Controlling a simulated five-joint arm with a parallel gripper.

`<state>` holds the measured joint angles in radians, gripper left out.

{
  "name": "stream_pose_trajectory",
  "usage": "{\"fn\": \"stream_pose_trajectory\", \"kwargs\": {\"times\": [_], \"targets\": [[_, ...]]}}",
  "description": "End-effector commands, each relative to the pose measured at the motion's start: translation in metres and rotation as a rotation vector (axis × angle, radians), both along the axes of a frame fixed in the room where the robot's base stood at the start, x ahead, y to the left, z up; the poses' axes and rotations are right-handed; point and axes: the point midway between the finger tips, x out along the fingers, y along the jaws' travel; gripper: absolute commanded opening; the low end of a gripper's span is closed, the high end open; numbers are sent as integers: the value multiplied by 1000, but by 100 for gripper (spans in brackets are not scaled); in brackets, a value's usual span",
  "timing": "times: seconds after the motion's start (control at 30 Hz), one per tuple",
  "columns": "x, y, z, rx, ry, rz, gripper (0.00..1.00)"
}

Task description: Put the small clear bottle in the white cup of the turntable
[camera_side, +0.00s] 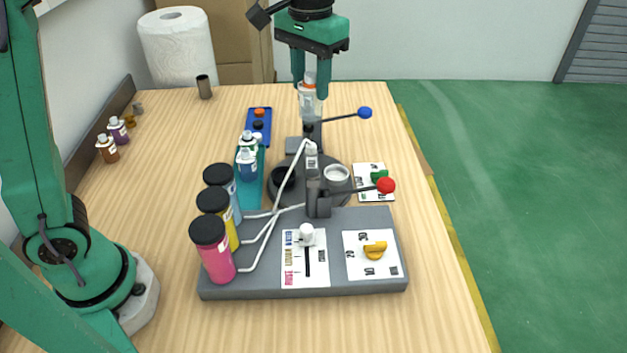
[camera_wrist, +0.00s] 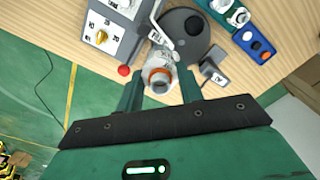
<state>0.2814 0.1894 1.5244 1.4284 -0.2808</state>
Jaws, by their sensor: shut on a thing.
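My gripper (camera_side: 311,84) is shut on the small clear bottle (camera_side: 307,103), which has an orange ring near its top. It holds the bottle upright, above and behind the dark round turntable (camera_side: 300,199). In the wrist view the bottle (camera_wrist: 158,76) sits between the two green fingers (camera_wrist: 160,92), seen from above. The white cup (camera_side: 336,175) is on the right side of the turntable, below and in front of the bottle, and looks empty. A black cup (camera_side: 283,179) is on the turntable's left. The wrist view shows the turntable (camera_wrist: 206,45) partly, with the white cup hidden.
A blue-knobbed lever (camera_side: 364,113) and a red-knobbed lever (camera_side: 385,186) stick out to the right. Thin white tubes run from pink, yellow and blue bottles (camera_side: 211,249) to the nozzle. A teal tray (camera_side: 251,188) with bottles stands left of the turntable. The table's back right is clear.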

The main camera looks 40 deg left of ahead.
Motion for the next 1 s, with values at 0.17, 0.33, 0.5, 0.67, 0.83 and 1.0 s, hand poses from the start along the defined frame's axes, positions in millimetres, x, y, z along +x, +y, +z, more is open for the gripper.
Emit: {"fn": "stream_pose_trajectory", "kwargs": {"times": [0.17,0.33,0.5,0.67,0.83,1.0], "targets": [[12,-28,-3,0,0,-2,14],[19,-47,-5,0,0,-1,14],[25,-64,-7,0,0,-1,14],[27,-71,-16,1,1,1,14],[26,-70,-34,1,2,1,14],[26,-70,-59,1,2,1,14]]}}
